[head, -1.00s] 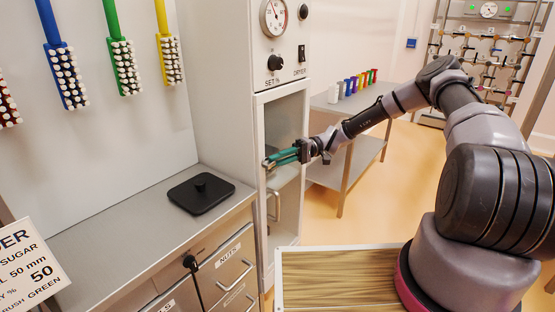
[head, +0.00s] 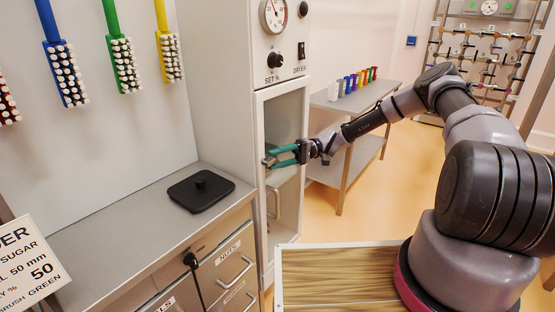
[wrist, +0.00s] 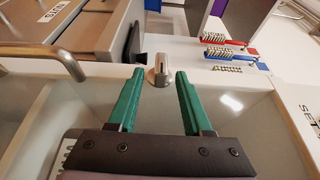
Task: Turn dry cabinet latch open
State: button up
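The dry cabinet's latch (wrist: 160,68) is a small metal lever on a round base at the edge of the glass door (head: 287,115). In the wrist view its lever points up the picture, away from the glass. My gripper (head: 269,158) is at the door's left edge in the head view, level with the latch, which its fingers largely hide there. In the wrist view my gripper (wrist: 160,74) has its two green fingers well apart, one on each side of the latch. Gaps show on both sides, so the fingers are not closed on it.
A bar handle (head: 277,205) stands out from the door below my gripper. The counter (head: 110,240) with a black lid (head: 201,191) is to the left, above drawers (head: 232,262). A wooden-topped surface (head: 335,275) is in front. A side table (head: 345,105) stands behind my arm.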

jog(key=v, duration=1)
jog(key=shift+w+d, duration=0.2)
jog(key=shift+d, duration=0.15)
jog(key=s+d+r+m+t+h, duration=0.1)
jog(key=s+d+r+t+h, duration=0.2)
jog(key=r, duration=0.5)
jog(key=s+d+r+m+t+h, duration=0.2)
jog(key=s+r+h, duration=0.3)
jog(key=r, duration=0.3)
jog(key=s+d+r+m+t+h, duration=0.1)
jog(key=s+d+r+t+h, duration=0.2)
jog(key=r, duration=0.4)
jog(key=s+d+r+m+t+h, duration=0.1)
jog(key=s+d+r+m+t, duration=0.2)
jog(key=s+r, duration=0.3)
jog(key=s+d+r+m+t+h, duration=0.1)
jog(key=s+d+r+m+t, duration=0.2)
jog(key=s, duration=0.8)
notch_tip(320, 180, up, 3)
jog(key=shift+t+h, duration=0.4)
jog(key=shift+t, duration=0.7)
